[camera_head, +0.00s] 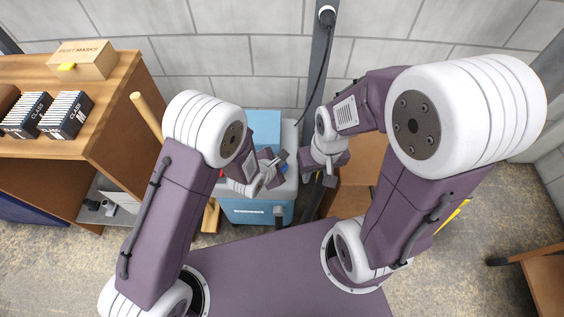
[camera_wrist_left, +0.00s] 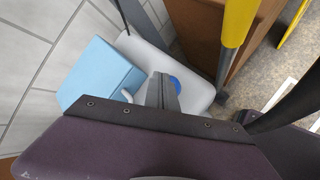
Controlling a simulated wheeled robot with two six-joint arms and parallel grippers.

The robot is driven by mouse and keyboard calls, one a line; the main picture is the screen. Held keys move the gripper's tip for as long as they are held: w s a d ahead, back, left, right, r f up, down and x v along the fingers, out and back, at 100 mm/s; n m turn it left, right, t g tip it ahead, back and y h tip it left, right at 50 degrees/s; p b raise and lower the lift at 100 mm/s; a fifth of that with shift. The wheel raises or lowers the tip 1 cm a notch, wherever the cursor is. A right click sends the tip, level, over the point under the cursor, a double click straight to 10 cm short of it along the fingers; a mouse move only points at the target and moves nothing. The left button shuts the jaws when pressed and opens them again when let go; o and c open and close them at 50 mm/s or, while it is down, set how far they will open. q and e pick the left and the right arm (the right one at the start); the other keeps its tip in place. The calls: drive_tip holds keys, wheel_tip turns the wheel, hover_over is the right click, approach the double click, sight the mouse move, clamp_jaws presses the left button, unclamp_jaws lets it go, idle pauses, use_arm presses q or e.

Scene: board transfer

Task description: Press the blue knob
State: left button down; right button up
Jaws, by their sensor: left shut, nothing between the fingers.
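The blue knob (camera_wrist_left: 174,82) shows in the left wrist view as a small round blue disc on the light grey top of a blue machine. The fingers of my left gripper (camera_wrist_left: 162,80) cover part of it from the left; I cannot tell whether they touch it. My left gripper is shut with nothing between its fingers. In the head view my left gripper (camera_head: 280,160) is over the top of the blue machine (camera_head: 258,212), and the knob is mostly hidden there. My right gripper (camera_head: 328,178) hangs to the right of the machine; its opening is unclear.
A light blue box-shaped part (camera_head: 263,124) rises at the machine's back. A dark post (camera_head: 318,75) with a cable stands behind. A yellow bar (camera_wrist_left: 236,25) crosses the left wrist view.

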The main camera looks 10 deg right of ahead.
use_arm(q)
drive_tip(key=shift+r, duration=0.2)
use_arm(e)
drive_tip(key=shift+r, duration=0.1)
